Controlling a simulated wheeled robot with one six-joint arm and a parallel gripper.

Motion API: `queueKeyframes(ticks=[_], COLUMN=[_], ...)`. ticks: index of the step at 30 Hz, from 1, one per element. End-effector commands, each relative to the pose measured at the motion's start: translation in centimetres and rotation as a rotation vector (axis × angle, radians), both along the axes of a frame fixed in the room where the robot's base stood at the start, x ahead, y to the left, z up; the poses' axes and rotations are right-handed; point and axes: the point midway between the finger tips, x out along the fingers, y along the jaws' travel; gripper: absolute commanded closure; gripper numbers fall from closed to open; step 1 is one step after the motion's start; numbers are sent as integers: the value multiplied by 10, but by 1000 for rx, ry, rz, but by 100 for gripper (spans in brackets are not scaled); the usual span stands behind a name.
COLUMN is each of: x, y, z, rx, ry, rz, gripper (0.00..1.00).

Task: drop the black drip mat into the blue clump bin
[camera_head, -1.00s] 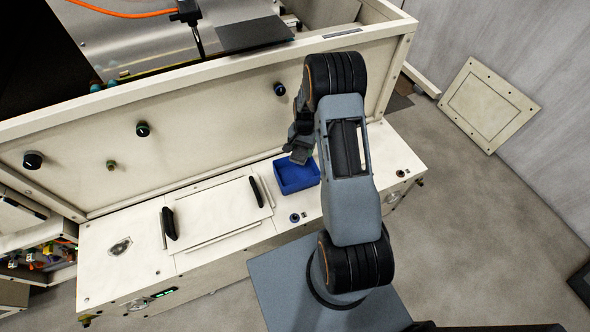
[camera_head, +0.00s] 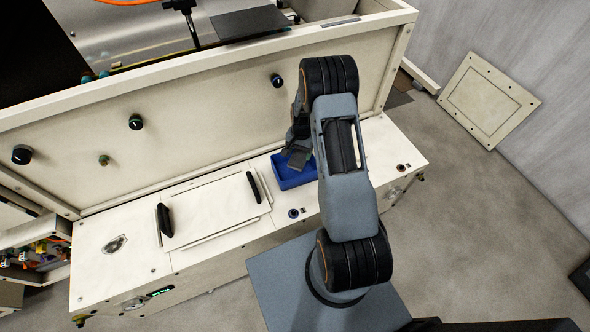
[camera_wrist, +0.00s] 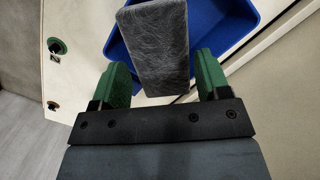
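The black drip mat, a dark grey textured slab, hangs at my gripper in the head view (camera_head: 299,158). The blue clump bin (camera_head: 290,181) stands on the cream ledge. It also shows behind the mat in the wrist view (camera_wrist: 225,28). The mat overlaps the bin's opening in both views. My arm hides the bin's right end.
A cream lid panel (camera_head: 211,213) with two black handles lies on the ledge left of the bin. An upright cream panel with black knobs (camera_head: 136,122) rises behind. A dark flat plate (camera_head: 250,23) is at the top. Grey floor is free on the right.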

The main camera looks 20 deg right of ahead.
Motion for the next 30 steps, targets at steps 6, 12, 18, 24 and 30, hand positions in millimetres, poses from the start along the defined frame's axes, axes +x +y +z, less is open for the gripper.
queueKeyframes(ticks=[6, 12, 18, 24, 30], x=[0, 0, 2, 5, 8], y=[0, 0, -1, -5, -8], z=[0, 0, 10, 46, 87], rx=[0, 0, -1, -1, -1], ry=[0, 0, -2, -6, -5], rz=[0, 0, 1, 1, 0], gripper=[9, 7, 7, 7, 7])
